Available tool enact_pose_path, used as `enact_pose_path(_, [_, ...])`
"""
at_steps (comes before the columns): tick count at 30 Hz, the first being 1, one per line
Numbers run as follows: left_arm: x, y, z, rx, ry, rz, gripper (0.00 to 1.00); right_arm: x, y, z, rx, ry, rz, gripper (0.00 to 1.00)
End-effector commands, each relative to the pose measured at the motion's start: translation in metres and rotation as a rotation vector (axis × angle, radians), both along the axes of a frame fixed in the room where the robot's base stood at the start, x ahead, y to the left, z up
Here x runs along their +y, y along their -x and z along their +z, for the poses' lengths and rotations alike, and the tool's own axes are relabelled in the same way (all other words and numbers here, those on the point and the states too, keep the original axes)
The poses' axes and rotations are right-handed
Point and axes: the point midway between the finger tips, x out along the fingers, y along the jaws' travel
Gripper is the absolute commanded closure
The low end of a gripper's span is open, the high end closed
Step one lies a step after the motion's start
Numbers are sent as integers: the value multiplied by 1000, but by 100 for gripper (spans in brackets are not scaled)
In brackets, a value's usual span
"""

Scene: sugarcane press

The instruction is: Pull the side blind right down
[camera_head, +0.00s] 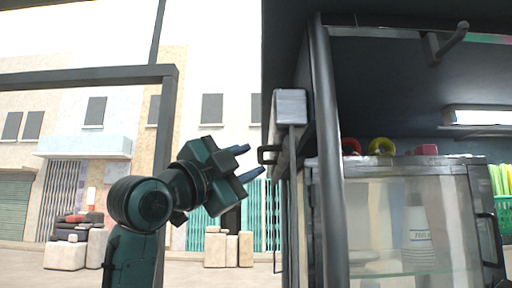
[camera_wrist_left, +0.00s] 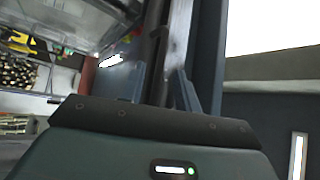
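The side of the stall stands right of centre in the head view. I take the narrow grey piece (camera_head: 291,106) with a dark strip under it to be the side blind, seen almost edge-on; how far down it hangs is unclear. A small dark bracket-shaped handle (camera_head: 267,154) sticks out to its left. My left gripper (camera_head: 252,161) is open and empty, its two blue-grey fingers pointing right, close to the handle; contact cannot be told. In the left wrist view my left gripper (camera_wrist_left: 163,88) shows its fingers apart, with dark upright bars beyond them. My right gripper is not in view.
A dark stall post (camera_head: 328,150) and a glass display case (camera_head: 400,220) stand to the right. A dark hook-like bar (camera_head: 447,43) hangs under the roof. Another dark frame (camera_head: 165,120) stands behind my left arm. Stacked boxes (camera_head: 228,249) stand farther off in the street.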

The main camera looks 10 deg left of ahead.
Motion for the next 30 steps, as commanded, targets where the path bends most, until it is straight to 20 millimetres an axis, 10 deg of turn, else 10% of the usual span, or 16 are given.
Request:
enact_pose_path(17, [-14, -25, 11, -1, 1, 0, 67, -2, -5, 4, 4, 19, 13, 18])
enact_pose_path(30, [-14, -25, 11, 0, 0, 0, 100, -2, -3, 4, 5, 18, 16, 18])
